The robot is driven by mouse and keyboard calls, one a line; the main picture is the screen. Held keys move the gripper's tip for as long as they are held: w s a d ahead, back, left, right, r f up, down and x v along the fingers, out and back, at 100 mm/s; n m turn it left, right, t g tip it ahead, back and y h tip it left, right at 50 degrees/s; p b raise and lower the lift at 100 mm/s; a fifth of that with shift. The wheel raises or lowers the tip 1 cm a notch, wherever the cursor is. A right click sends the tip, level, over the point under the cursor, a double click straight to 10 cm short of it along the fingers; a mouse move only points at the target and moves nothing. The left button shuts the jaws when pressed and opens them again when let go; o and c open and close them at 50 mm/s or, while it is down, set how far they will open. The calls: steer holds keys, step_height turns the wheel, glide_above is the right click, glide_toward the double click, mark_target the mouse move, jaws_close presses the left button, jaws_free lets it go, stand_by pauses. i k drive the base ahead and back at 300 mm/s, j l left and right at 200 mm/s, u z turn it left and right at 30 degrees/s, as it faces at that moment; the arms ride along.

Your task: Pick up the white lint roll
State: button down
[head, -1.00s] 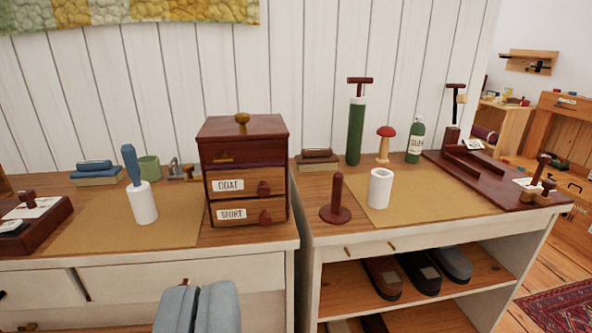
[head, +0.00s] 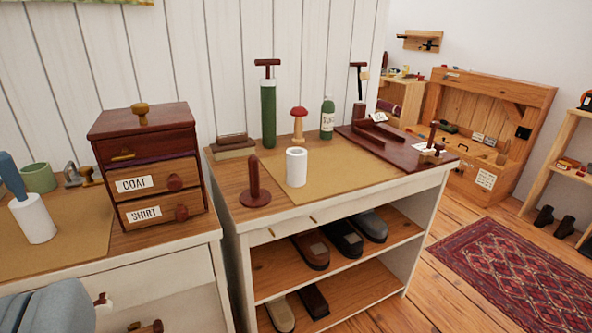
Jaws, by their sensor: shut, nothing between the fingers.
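A white lint roll (head: 296,167), a short hollow cylinder, stands upright on a tan mat on the right-hand bench. Its open top faces up and nothing touches it. A dark red-brown upright peg on a round base (head: 255,185) stands just to its left. A second white roll (head: 36,219) is at the left edge, on the left-hand bench, with a blue handle (head: 10,173) rising from it. My gripper does not show in this view.
A dark wooden drawer box (head: 147,155) stands on the left bench, across a gap from the right bench. Behind the roll are a green pump (head: 268,115), a red-topped mushroom (head: 299,122) and a green bottle (head: 327,119). A grey padded thing (head: 50,308) fills the lower left.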

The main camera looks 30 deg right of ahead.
mark_target(296, 157)
steer(key=i+l+z, duration=0.35)
steer(key=i, duration=0.15)
steer(key=i+z, duration=0.35)
steer(key=i, duration=0.15)
